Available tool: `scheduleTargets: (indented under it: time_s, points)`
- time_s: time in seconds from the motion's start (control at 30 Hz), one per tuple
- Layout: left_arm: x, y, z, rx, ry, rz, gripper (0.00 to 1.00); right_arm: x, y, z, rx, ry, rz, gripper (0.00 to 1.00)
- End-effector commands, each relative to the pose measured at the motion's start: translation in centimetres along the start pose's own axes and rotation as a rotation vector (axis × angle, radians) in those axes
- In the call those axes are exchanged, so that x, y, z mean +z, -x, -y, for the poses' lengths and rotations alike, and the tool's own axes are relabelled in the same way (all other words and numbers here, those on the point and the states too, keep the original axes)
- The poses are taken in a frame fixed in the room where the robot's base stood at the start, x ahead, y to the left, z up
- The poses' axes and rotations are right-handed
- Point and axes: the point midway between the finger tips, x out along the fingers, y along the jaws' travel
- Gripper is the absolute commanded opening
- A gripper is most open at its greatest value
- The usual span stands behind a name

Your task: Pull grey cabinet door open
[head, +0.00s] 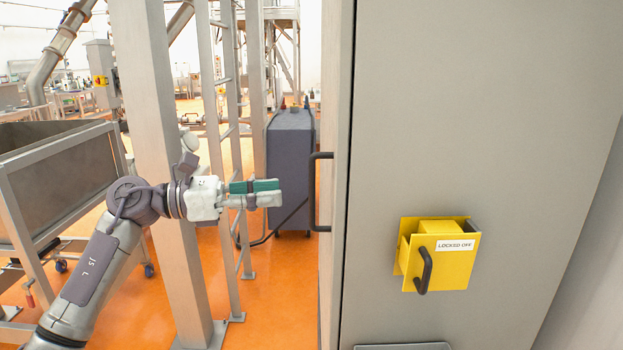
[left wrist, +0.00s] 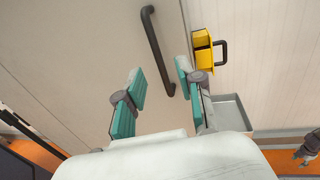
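The tall grey cabinet (head: 480,120) fills the right of the head view, its door seam closed as far as I can tell. A dark bar handle (head: 313,190) stands out on its left-hand face. My left gripper (head: 278,192) points right at this handle, a short way from it. In the left wrist view the left gripper (left wrist: 160,78) has its teal-padded fingers spread and empty. The handle (left wrist: 157,50) runs slantwise ahead of them, its lower end appearing in the gap between the fingertips. No contact shows. My right gripper is not clearly seen.
A yellow lock-off box (head: 440,255) with its own dark handle is on the cabinet's front. A steel post (head: 165,150) and ladder frame stand close behind my left arm. A dark grey unit (head: 290,165) stands beyond the handle. A steel hopper (head: 60,190) is at left.

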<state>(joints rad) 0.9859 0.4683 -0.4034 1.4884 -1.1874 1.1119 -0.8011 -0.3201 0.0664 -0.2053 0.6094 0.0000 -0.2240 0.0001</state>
Motion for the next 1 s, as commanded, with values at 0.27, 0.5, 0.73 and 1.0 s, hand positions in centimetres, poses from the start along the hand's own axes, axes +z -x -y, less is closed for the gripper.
scheduleTargets:
  time_s: [0.27,0.5,0.73,1.0]
  points:
    - [0.4,-5.6,0.0,-0.002,0.004,0.003,0.37,-2.9,2.7,-1.4,0.017,0.002,-0.043,0.40]
    - [0.1,-7.7,-0.1,0.001,0.004,0.002,0.37,-3.2,3.4,-1.9,0.024,-0.001,-0.047,0.40]
    - [-0.1,-7.9,-0.1,0.002,0.003,0.002,0.37,-1.9,3.4,-1.7,0.021,-0.001,-0.028,0.40]
    - [0.0,-7.8,-0.1,0.002,0.003,0.002,0.06,-1.8,3.4,-1.7,0.020,0.000,-0.025,0.40]
